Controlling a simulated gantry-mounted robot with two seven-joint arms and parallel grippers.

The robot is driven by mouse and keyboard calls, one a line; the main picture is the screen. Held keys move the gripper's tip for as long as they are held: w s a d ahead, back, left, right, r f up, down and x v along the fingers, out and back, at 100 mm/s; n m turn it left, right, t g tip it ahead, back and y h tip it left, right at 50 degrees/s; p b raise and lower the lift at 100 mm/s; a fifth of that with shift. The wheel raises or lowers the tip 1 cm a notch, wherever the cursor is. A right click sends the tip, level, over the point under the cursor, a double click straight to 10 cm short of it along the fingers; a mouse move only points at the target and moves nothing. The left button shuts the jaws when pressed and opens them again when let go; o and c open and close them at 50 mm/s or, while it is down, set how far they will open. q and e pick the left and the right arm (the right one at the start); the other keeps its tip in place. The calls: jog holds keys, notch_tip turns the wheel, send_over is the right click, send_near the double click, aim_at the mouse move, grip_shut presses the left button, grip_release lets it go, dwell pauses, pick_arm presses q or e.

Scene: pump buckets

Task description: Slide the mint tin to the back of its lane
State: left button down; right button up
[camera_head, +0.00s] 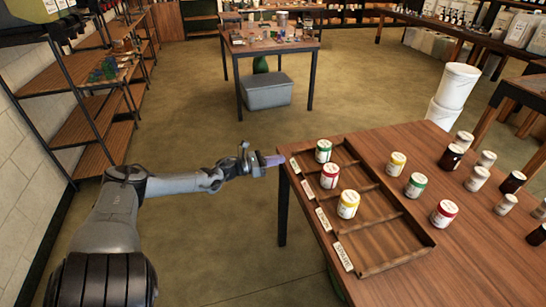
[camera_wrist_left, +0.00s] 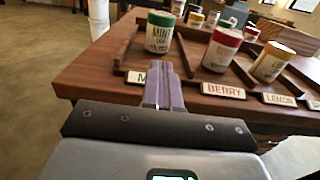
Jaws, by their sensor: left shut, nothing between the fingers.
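The mint tin (camera_head: 323,151), white with green bands and lid, stands upright in the far lane of the wooden lane tray (camera_head: 398,258). In the left wrist view the mint tin (camera_wrist_left: 159,33) stands a little behind its name label (camera_wrist_left: 135,77), with free lane behind it. My left gripper (camera_head: 275,160) is shut and empty at the table's left edge, in front of the mint lane. In the wrist view its fingertips (camera_wrist_left: 163,70) point toward the tin, apart from it, and partly cover the label. My right gripper is out of view.
A red berry tin (camera_head: 329,175) and a yellow lemon tin (camera_head: 348,204) stand in the neighbouring lanes, beyond low dividers. The nearest lane is empty. A yellow-lidded tin (camera_head: 397,163), a green one (camera_head: 416,185) and a red one (camera_head: 444,213) stand behind the tray.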

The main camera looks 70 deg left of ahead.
pick_arm(q)
jog(key=s, duration=0.1)
jog(key=b, duration=0.7)
send_near(317, 151)
jog(key=w, duration=0.4)
jog(key=shift+w, duration=0.15)
jog(key=shift+w+d+b, duration=0.15)
jog(key=shift+w+b, duration=0.45)
jog(key=shift+w, duration=0.65)
